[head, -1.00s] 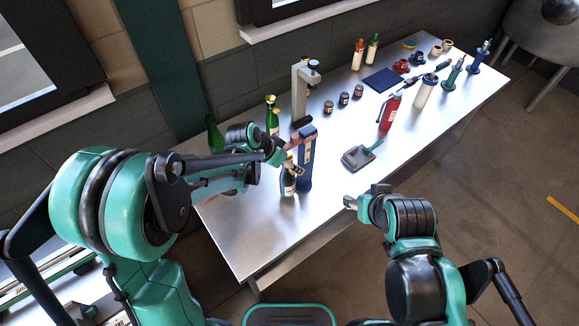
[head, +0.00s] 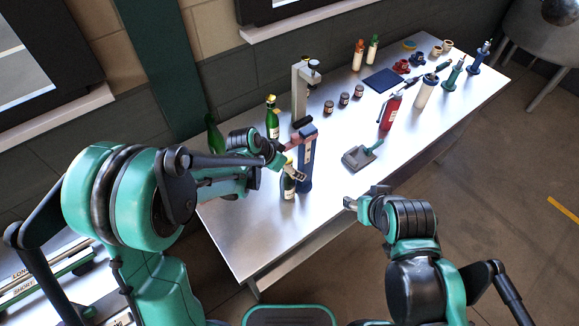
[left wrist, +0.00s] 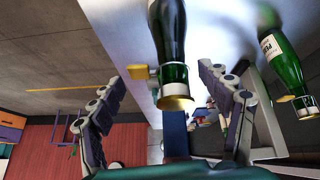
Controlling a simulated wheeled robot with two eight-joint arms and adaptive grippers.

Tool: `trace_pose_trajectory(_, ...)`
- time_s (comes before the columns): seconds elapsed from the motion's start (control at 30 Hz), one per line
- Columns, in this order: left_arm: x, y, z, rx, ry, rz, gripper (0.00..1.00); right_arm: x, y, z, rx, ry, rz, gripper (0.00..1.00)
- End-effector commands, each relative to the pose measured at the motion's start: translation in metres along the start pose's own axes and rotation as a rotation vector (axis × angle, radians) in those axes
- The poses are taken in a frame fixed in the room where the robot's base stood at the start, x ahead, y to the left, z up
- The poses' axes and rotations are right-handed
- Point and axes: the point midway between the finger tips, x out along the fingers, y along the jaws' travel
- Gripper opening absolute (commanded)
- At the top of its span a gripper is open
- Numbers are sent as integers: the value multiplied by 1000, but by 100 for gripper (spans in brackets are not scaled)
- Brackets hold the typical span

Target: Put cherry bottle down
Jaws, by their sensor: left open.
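A dark green bottle (head: 288,186) with a pale label stands upright on the table beside the blue upright device; I take it as the cherry bottle, though its label is unreadable. My left gripper (head: 293,167) is at its upper part, which it partly hides. In the left wrist view the bottle (left wrist: 171,40) and its gold-ended neck lie between the spread fingers of the left gripper (left wrist: 170,100), with gaps on both sides. My right gripper (head: 349,203) is near the table's front edge, away from the bottle; its finger opening is too small to tell.
The blue device (head: 306,165) with a pinkish arm stands close right of the bottle. Another green bottle (head: 272,118) and a grey press stand (head: 300,90) are behind. A dustpan-like grey tool (head: 360,157) and red extinguisher-shaped bottle (head: 390,112) are to the right. The front-left tabletop (head: 245,235) is clear.

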Motion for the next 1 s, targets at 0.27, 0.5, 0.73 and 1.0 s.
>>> trace_pose_trajectory(0.27,-39,0,-2,-3,1,-1,77,-9,0,-6,0,0,0,51)
trace_pose_trajectory(0.5,-92,0,-2,-2,0,-1,77,-17,0,-12,0,0,0,51)
trace_pose_trajectory(0.73,-119,0,-2,-1,0,0,77,-20,0,-14,0,0,0,51)
trace_pose_trajectory(1.0,-132,2,4,-30,-4,-23,77,-20,0,-14,0,0,0,51)
